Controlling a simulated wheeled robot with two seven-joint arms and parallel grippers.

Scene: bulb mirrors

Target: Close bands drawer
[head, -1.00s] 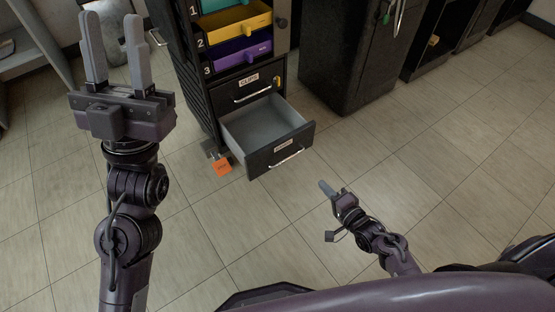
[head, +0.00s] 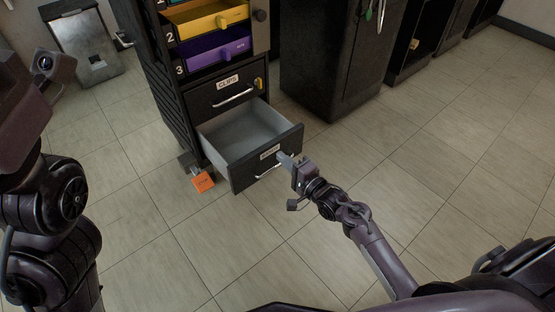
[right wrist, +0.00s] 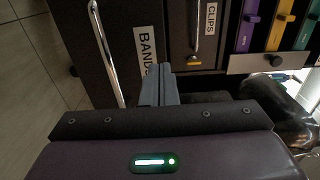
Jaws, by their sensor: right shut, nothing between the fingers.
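The bands drawer (head: 238,168) is the lowest drawer of the dark cabinet and stands pulled out, its grey inside empty. Its black front with the "BANDS" label and silver handle also shows in the right wrist view (right wrist: 92,45). My right gripper (head: 283,158) is shut and empty, its fingertips at the drawer front close to the label and handle. In the right wrist view the shut fingers (right wrist: 158,85) point at the front beside the label; I cannot tell if they touch. My left arm is at the left edge, its fingers out of view.
The clips drawer (head: 226,90) above is closed. Purple (head: 214,55) and yellow (head: 206,18) drawers sit higher up. An orange tag (head: 203,182) lies on the floor by the cabinet's lower corner. A black cabinet (head: 330,60) stands to the right. Open floor lies in front.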

